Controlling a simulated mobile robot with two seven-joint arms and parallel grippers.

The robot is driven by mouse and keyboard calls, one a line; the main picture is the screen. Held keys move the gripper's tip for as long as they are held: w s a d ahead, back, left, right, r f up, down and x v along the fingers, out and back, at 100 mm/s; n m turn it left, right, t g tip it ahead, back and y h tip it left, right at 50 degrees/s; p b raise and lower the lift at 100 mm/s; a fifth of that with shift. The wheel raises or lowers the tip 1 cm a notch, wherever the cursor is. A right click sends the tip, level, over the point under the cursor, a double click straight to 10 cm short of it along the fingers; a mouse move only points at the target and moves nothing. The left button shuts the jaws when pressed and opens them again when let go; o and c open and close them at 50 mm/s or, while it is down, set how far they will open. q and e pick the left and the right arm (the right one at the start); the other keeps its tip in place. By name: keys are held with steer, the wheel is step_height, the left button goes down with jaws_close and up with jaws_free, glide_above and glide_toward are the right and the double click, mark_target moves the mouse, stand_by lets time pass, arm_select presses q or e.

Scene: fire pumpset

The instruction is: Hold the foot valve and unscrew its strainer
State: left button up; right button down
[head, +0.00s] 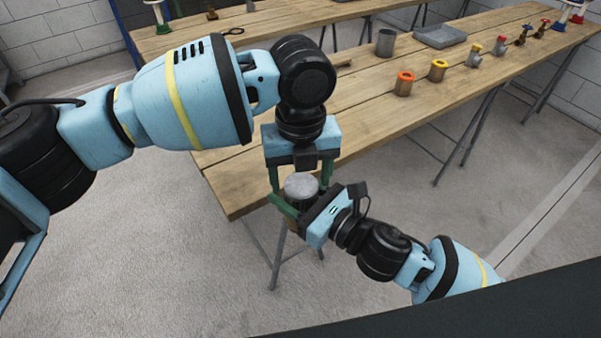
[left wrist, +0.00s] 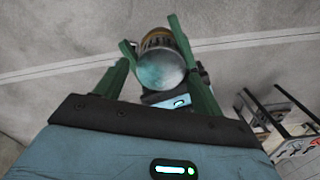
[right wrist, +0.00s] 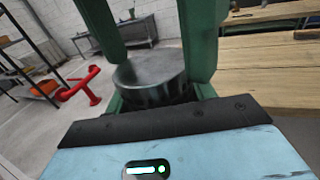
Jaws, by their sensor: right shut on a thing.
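The foot valve (head: 300,188) is held upright off the table's near end, its round grey end up. In the left wrist view a brown, banded part (left wrist: 158,39) shows beyond the grey end (left wrist: 160,70); I cannot tell for sure which part is the strainer. My right gripper (head: 290,208) comes from the lower right and is shut on the foot valve, which shows between its fingers in the right wrist view (right wrist: 150,78). My left gripper (head: 300,188) points down from above, open, with its fingers either side of the grey end and gaps visible.
A long wooden table (head: 350,130) runs behind the grippers. On it stand an orange-topped fitting (head: 404,84), a yellow-topped fitting (head: 438,71), a grey cup (head: 386,42), a grey tray (head: 440,36) and several valves farther right. The floor in front is clear.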

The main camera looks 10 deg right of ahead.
arm_select(q)
steer(key=shift+o, duration=0.7)
steer(key=shift+o, duration=0.4)
steer(key=shift+r, duration=2.3)
steer(key=shift+r+m, duration=3.65)
steer(key=shift+m, duration=0.05)
steer(key=shift+w+f, duration=0.1)
steer(key=shift+f, duration=5.9)
steer(key=shift+c, duration=0.4)
